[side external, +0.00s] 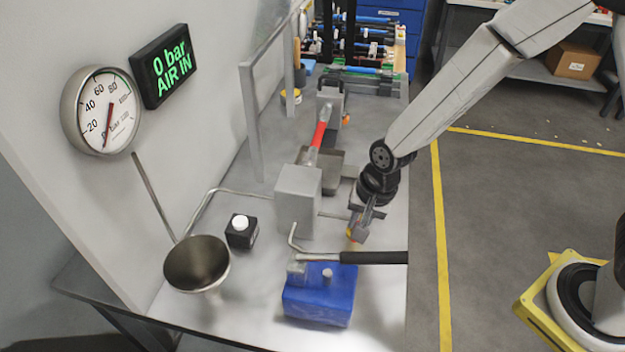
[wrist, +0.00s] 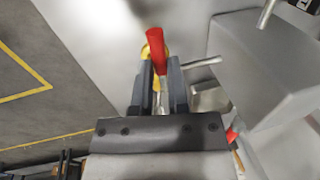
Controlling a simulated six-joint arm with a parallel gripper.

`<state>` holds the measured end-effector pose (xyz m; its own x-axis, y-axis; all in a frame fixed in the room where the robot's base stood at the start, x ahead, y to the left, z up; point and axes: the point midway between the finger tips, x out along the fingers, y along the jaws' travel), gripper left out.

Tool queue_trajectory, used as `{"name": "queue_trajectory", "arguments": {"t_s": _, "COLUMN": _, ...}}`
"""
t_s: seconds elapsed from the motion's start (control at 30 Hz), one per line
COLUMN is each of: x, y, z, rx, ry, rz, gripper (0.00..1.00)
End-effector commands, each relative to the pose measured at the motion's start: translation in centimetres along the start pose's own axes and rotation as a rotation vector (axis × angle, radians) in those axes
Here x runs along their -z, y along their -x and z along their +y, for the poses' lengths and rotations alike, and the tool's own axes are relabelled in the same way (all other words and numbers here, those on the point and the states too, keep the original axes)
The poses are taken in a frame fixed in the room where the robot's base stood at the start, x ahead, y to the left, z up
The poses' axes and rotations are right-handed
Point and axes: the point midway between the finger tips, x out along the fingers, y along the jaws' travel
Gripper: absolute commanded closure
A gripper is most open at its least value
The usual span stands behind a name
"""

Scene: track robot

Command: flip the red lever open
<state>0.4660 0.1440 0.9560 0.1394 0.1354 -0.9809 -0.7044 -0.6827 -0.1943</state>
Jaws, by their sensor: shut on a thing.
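The red lever (wrist: 156,45) shows in the wrist view, its rounded red end standing out past my fingertips and its metallic stem running back between them. My gripper (wrist: 160,82) is shut on this lever, with one dark finger on each side. In the side view my gripper (side external: 358,226) is low over the bench, right of the grey block (side external: 298,200). It mostly hides the lever there; only a small orange-yellow bit shows at its tips. A yellow part (wrist: 146,51) sits behind the lever. Whether the lever is open or closed is unclear.
A blue box (side external: 320,300) with a black-handled bar (side external: 372,258) is just in front. A separate red tube section (side external: 318,135) is behind. The dial (side external: 102,112) and display (side external: 165,65) show 0 bar.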

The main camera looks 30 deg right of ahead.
Motion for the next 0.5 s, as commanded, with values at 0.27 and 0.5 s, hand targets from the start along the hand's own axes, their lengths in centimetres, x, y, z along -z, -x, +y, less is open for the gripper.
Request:
{"name": "queue_trajectory", "arguments": {"t_s": 0.27, "x": 0.0, "y": 0.0, "z": -0.06, "rx": 0.002, "ry": 0.0, "rz": 0.0, "gripper": 0.45}}
{"name": "queue_trajectory", "arguments": {"t_s": 0.5, "x": 0.0, "y": 0.04, "z": -0.04, "rx": 0.001, "ry": 0.0, "rz": 0.0, "gripper": 0.45}}
